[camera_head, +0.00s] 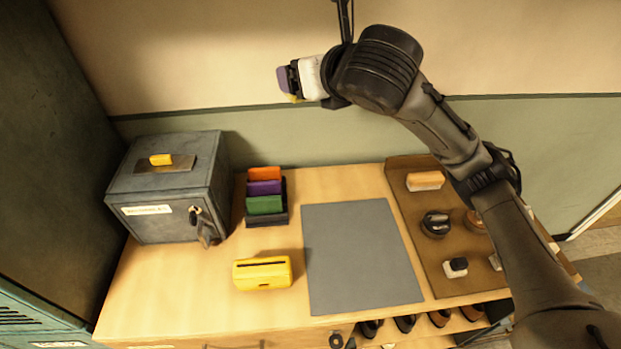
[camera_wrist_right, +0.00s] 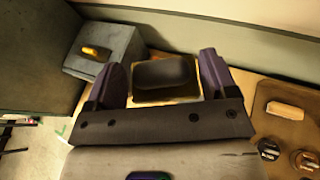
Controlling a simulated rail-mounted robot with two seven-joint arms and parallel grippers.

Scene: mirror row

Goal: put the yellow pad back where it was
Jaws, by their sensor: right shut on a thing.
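My right gripper (camera_head: 287,86) is held high in front of the back wall, above and behind the desk. It is shut on the yellow pad (camera_head: 294,98), of which only a small yellow edge shows below the fingers in the head view. In the right wrist view the pad (camera_wrist_right: 166,96) sits between the two purple fingers, with a dark block over a yellowish rim. A dark rack (camera_head: 267,219) on the desk holds an orange pad (camera_head: 264,174), a purple pad (camera_head: 264,188) and a green pad (camera_head: 264,205) in a row. My left gripper is not in view.
A grey lockbox (camera_head: 150,222) with a yellow handle stands left of the rack. A yellow slotted box (camera_head: 262,273) lies in front of the rack, beside a grey mat (camera_head: 360,256). A brown tray (camera_head: 408,202) with stamps and knobs is at right. The mat is bare.

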